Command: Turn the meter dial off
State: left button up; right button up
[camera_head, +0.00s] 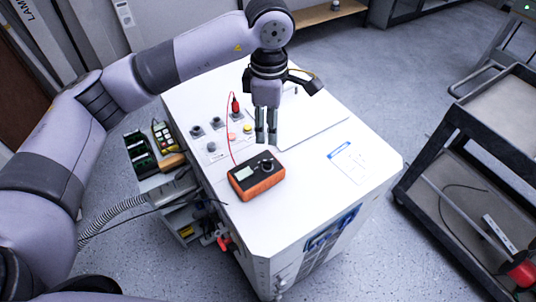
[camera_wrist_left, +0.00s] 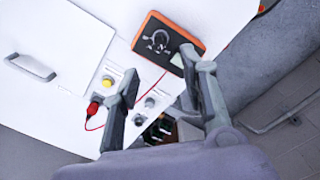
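The orange meter (camera_head: 257,190) lies on the white cabinet top. It has a dark face, a small display and a dark round dial (camera_head: 266,164). The dial also shows in the left wrist view (camera_wrist_left: 158,40); its exact setting is too small to read. My left gripper (camera_head: 266,138) points down above the cabinet top, behind the meter in the head view and apart from it. In the left wrist view its fingers (camera_wrist_left: 163,72) stand apart with nothing between them. My right gripper is in neither view.
A red lead (camera_head: 230,135) runs from the meter to a red plug (camera_head: 235,104) beside several buttons and sockets. A raised panel (camera_head: 312,118) and a paper label (camera_head: 350,160) lie on the top. A dark cart (camera_head: 440,150) stands right, a green tool box (camera_head: 140,155) left.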

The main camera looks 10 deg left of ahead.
aim_at(268, 164)
pick_arm(q)
notch_tip(268, 164, down, 11)
jog(key=shift+a+f+p, duration=0.1)
jog(key=shift+p, duration=1.15)
jog(key=shift+f, duration=0.5)
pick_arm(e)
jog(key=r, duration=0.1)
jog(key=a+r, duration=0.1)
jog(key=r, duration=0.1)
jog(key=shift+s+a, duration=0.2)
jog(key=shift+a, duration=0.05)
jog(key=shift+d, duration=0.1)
pick_arm(q)
jog(key=shift+c, duration=0.6)
grip_shut()
